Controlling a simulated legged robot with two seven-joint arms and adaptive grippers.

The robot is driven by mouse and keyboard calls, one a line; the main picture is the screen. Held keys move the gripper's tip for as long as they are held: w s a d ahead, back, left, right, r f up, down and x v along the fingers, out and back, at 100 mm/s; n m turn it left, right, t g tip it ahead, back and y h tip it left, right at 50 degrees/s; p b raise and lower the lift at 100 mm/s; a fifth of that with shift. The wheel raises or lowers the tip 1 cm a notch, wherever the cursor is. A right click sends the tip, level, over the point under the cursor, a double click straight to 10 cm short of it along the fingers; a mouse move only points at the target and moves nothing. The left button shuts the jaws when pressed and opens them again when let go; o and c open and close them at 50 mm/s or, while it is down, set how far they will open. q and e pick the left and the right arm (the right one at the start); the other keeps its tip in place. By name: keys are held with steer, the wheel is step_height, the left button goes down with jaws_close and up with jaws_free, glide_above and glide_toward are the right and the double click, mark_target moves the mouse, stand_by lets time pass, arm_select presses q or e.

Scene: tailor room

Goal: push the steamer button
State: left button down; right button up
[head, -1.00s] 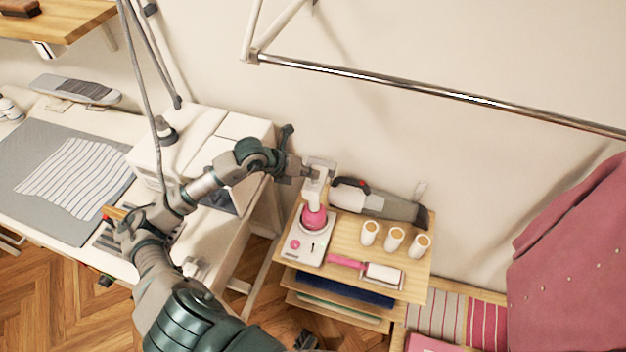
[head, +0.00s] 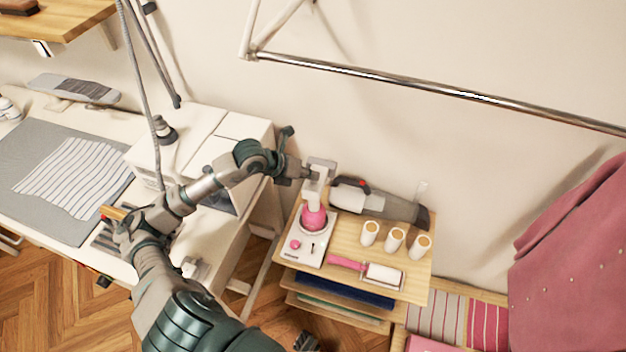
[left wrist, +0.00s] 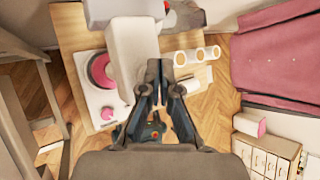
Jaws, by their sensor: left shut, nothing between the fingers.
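The steamer is a white unit with a flat base (head: 302,251) on top of a small wooden shelf cart. A round pink button (head: 295,244) sits on the base's left side and also shows in the left wrist view (left wrist: 107,113). Behind it are a pink round part (head: 313,218) and a white upright with a blocky head (head: 322,166). My left gripper (head: 309,173) is shut and empty, high at the steamer's head, above and behind the button. In the left wrist view its closed fingers (left wrist: 163,76) overlap the white head; contact cannot be told.
Beside the steamer are a handheld vacuum (head: 385,203), white spools (head: 394,239) and a lint roller (head: 383,275). A sewing machine (head: 195,150) stands on the left table. A metal rail (head: 430,88) crosses above, and a pink garment (head: 575,255) hangs right.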

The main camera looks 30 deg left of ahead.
mark_target(311, 182)
arm_select(q)
steer(key=shift+f, duration=0.15)
stand_by(0.4)
steer(key=shift+r, duration=0.65)
step_height(311, 182, up, 6)
steer(key=p, duration=0.4)
steer(key=shift+d, duration=0.1)
